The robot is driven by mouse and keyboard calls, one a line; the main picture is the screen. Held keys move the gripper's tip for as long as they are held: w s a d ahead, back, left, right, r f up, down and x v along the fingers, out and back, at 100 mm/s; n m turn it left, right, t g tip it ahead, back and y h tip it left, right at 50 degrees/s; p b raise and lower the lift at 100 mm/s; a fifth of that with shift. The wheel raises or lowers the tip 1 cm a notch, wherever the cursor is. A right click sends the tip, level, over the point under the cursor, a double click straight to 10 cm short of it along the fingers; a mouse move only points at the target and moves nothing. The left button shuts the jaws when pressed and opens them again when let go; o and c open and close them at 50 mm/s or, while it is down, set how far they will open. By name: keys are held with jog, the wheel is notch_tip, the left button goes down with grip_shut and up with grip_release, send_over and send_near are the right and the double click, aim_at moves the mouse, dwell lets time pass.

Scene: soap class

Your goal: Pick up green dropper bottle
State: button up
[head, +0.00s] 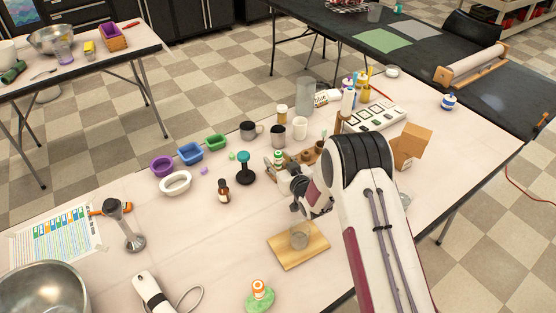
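A small bottle with green and white on it (278,157) stands at the left end of a brown wooden holder; it may be the green dropper bottle, but it is too small to be sure. An amber bottle with a dark cap (224,190) stands apart to its left. My gripper (296,208) is over the table, in front of the holder and below the green-marked bottle in the picture. Its fingers are small and partly hidden by my wrist, so I cannot tell whether they are open. I see no bottle in it.
A glass beaker on a wooden board (287,254) stands just in front of my gripper. A teal-topped black stand (245,168) is left of the holder. Cups, coloured soap molds and a cardboard box (411,146) surround the area. Free table lies left of the board.

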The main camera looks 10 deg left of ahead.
jog(key=c, duration=1)
jog(key=shift+c, duration=0.2)
jog(key=shift+r, duration=0.2)
jog(key=shift+r, duration=4.8)
